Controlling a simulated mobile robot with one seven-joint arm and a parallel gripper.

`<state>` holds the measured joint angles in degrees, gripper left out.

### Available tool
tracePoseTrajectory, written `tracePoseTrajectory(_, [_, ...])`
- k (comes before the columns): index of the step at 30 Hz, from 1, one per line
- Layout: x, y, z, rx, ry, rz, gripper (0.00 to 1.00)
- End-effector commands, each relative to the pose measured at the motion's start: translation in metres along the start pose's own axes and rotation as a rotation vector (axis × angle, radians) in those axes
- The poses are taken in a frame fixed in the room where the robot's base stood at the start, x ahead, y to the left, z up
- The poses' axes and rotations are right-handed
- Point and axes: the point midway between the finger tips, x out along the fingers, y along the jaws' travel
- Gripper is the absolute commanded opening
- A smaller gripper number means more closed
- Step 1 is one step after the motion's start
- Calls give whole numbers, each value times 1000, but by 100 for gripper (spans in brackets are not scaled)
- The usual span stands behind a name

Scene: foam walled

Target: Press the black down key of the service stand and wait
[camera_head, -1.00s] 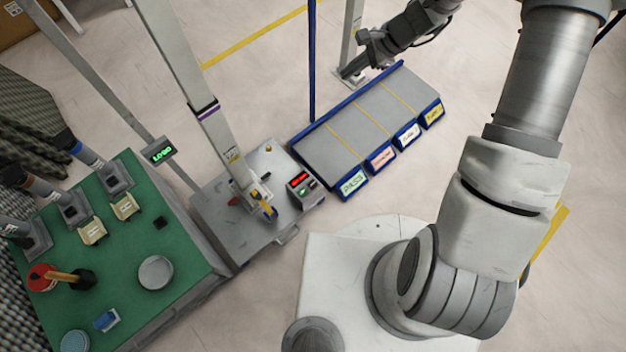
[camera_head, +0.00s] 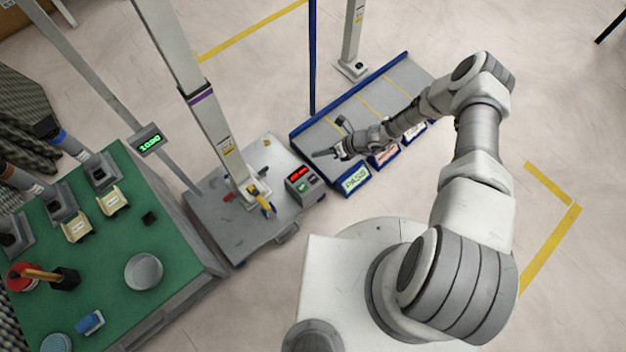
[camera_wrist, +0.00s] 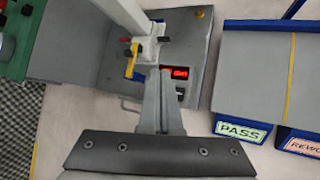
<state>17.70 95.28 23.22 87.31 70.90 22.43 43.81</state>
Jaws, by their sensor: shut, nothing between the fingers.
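The grey stand (camera_head: 222,222) carries an upright column and a small control box (camera_head: 300,184) with a red lit display and small keys below it, one green. I cannot single out the black down key at this size. The box's red display also shows in the wrist view (camera_wrist: 180,73), with its keys partly hidden behind my fingers. My gripper (camera_head: 320,154) is shut and empty, above and to the right of the control box in the head view. In the wrist view my closed fingertips (camera_wrist: 160,72) point toward the box, overlapping its left side; contact cannot be told.
A blue-edged rack with labelled bins, the nearest marked PASS (camera_head: 354,180), stands right of the stand, under my forearm. A green bench (camera_head: 185,240) with a grey dish (camera_head: 144,271) and several tools is at left. A yellow lever (camera_head: 265,203) sits at the column's foot.

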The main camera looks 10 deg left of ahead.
Motion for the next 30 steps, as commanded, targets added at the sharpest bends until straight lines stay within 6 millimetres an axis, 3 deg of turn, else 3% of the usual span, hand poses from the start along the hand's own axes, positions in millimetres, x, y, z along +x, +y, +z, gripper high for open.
tracePoseTrajectory(1, [12, 0, -12, 42, -3, 2, 0])
tracePoseTrajectory(6, [29, 1, -30, 125, -6, 2, 0])
tracePoseTrajectory(22, [34, 1, -34, 139, -6, 2, 0])
tracePoseTrajectory(30, [52, -9, -48, 139, -6, 3, 0])
